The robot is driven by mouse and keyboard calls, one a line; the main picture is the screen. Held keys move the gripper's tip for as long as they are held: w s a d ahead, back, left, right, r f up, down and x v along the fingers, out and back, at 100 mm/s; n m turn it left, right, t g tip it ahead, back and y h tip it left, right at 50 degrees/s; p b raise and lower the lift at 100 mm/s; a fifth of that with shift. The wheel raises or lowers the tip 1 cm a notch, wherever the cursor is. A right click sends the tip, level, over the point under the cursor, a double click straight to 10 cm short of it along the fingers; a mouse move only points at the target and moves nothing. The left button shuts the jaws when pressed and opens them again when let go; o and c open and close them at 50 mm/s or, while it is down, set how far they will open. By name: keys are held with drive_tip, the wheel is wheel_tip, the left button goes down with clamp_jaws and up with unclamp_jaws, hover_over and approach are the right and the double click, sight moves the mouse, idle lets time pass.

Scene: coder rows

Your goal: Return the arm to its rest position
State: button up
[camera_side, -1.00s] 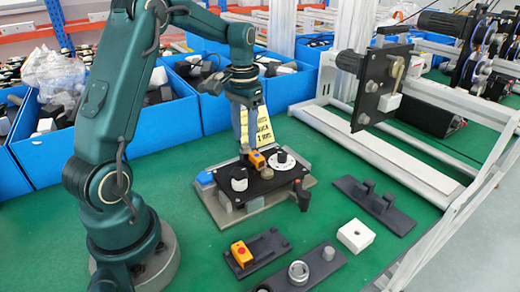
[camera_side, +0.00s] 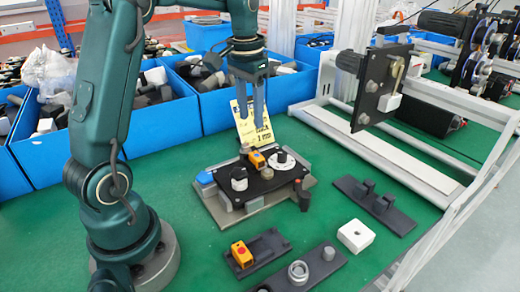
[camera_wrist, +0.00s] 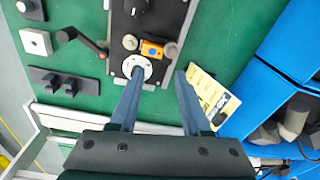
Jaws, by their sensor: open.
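My gripper (camera_side: 254,124) is open and empty, with its two long grey fingers hanging above the back of the black fixture plate (camera_side: 265,184).
Blue bins (camera_side: 226,106) full of parts line the back of the green table (camera_side: 205,252). In front lie a dark holder with a yellow and red button block (camera_side: 241,252), a white square block (camera_side: 356,235) and a dark bracket (camera_side: 374,205). A metal frame (camera_side: 385,150) stands at right.

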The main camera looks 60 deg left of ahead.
drive_tip(key=s+d+r+m+t, duration=0.25)
drive_tip(key=s+d+r, duration=0.4)
drive_tip(key=d, duration=0.35)
drive_tip(key=s+d+f+t, duration=0.2)
drive_tip(key=s+d+f, duration=0.1)
drive_tip(key=s+f, duration=0.3)
drive_tip(key=shift+s+d, duration=0.4)
drive_tip(key=shift+s, duration=0.4)
drive_tip(key=shift+n, duration=0.25)
idle(0.5)
